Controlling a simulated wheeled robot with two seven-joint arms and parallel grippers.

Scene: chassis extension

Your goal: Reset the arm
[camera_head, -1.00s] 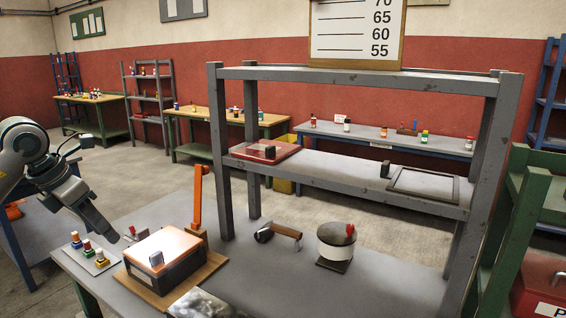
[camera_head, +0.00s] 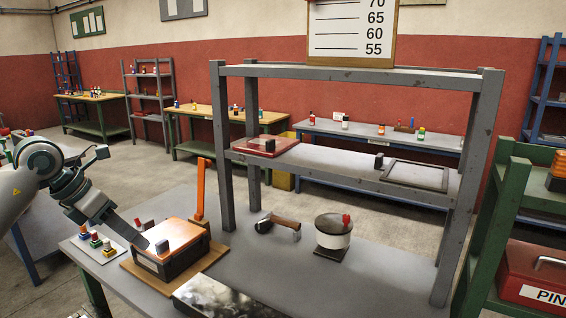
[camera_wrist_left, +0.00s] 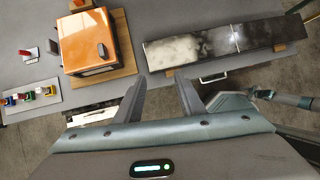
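My left gripper (camera_head: 143,242) hangs over the near-left part of the grey workbench (camera_head: 285,268), just left of the orange-topped box (camera_head: 172,250). In the left wrist view, my left gripper (camera_wrist_left: 163,98) has its two fingers apart with nothing between them. The orange-topped box (camera_wrist_left: 86,42) lies ahead and to the left of the fingers there, clear of them.
A grey shelf frame (camera_head: 225,150) stands on the bench. An orange upright lever (camera_head: 201,190), a small rack with coloured buttons (camera_head: 97,243), a handled tool (camera_head: 278,222) and a white round pot (camera_head: 333,232) are on the bench. A green rack (camera_head: 500,215) stands at right.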

